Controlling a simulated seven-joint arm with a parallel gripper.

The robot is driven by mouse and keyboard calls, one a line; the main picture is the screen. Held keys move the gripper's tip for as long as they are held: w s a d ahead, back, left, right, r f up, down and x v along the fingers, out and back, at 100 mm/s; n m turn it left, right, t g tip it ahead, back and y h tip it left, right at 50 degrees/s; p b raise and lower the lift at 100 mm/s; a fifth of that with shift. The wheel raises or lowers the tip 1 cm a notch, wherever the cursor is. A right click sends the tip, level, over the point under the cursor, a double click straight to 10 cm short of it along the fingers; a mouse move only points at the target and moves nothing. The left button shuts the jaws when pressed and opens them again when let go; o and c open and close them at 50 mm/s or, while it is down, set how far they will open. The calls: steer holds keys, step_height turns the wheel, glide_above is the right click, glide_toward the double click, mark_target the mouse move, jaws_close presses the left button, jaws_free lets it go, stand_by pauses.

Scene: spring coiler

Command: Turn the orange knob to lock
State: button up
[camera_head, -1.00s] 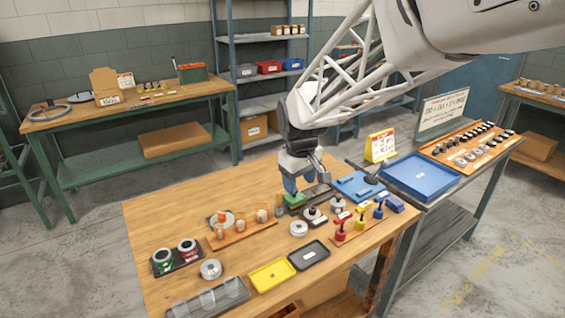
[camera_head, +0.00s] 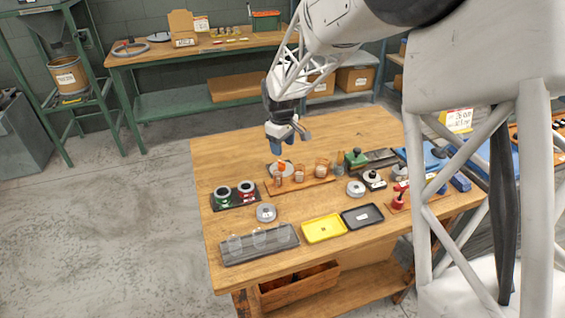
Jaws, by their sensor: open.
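A pale round piece with a small orange part, which looks like the orange knob (camera_head: 281,168), sits on a dark plate near the back left of the wooden bench (camera_head: 345,130). My gripper (camera_head: 277,150) hangs just above it, pointing down, with blue fingers. It is open and appears empty. A small gap seems to show between the fingertips and the orange part, but contact is hard to judge at this size. Which way the knob points is too small to tell.
A wooden rack (camera_head: 300,184) with several copper-coloured pieces stands just right of the knob. The bench's back is clear.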

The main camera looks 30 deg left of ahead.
mark_target(281, 162)
steer(key=shift+a+f, duration=0.25)
steer(key=shift+a, duration=0.15)
steer(key=shift+f, duration=0.1)
steer(key=shift+w+f, duration=0.15)
steer(key=shift+f, duration=3.6)
steer(key=c, duration=0.9)
